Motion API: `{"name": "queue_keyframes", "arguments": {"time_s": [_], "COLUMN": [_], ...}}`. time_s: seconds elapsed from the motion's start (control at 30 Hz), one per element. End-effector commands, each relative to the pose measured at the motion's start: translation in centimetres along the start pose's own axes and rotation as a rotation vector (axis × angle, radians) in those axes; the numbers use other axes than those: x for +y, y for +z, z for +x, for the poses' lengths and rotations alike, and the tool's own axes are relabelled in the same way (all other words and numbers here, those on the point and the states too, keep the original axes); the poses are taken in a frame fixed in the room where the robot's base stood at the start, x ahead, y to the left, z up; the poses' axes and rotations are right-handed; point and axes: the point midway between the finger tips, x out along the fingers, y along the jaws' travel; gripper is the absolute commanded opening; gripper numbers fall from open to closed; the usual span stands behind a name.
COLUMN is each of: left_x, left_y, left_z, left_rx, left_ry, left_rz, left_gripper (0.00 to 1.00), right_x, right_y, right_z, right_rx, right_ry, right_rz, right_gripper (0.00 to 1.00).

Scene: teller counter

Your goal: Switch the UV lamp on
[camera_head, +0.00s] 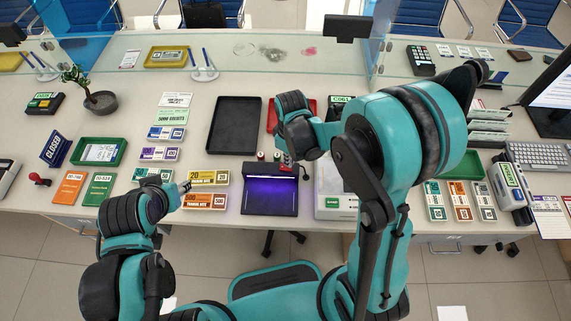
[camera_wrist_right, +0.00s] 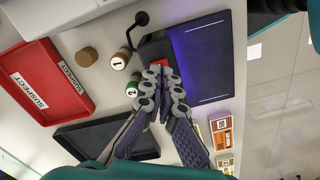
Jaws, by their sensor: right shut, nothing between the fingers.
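The UV lamp (camera_head: 270,193) is a black unit near the counter's front edge, with a violet glow over its flat bed. In the right wrist view its bed (camera_wrist_right: 208,58) is also violet, with two bright streaks. My right gripper (camera_head: 287,168) is over the lamp's back edge, at its right. In the right wrist view its fingers (camera_wrist_right: 166,82) are shut and empty, with the tips at the lamp's black housing. Red shows beside the fingertips; I cannot tell whether they touch a switch. My left gripper (camera_head: 184,187) is low beside the banknote bundles, its opening unclear.
A black tray (camera_head: 235,125) lies behind the lamp. A red tray (camera_wrist_right: 32,85) marked SUSPECT and numbered round stamps (camera_wrist_right: 120,61) are near the right gripper. Banknote bundles (camera_head: 207,178) lie left of the lamp. A white machine (camera_head: 330,204) stands at its right.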

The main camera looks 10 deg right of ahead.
Motion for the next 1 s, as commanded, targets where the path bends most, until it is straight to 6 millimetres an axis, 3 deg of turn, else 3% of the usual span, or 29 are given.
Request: {"name": "queue_keyframes", "arguments": {"time_s": [0.53, 1.0], "left_x": [0.0, 0.0], "left_y": [-2.1, -2.2], "left_z": [-3.0, -3.1], "left_rx": [0.000, 0.000], "left_ry": [0.000, 0.000], "left_rz": [0.000, 0.000], "left_gripper": [0.40, 0.40], "right_x": [0.0, 0.0], "right_y": [0.0, 0.0], "right_z": [-4.9, -5.2], "right_rx": [0.000, 0.000], "right_ry": [0.000, 0.000], "right_rz": [0.000, 0.000], "right_gripper": [0.00, 0.00]}}
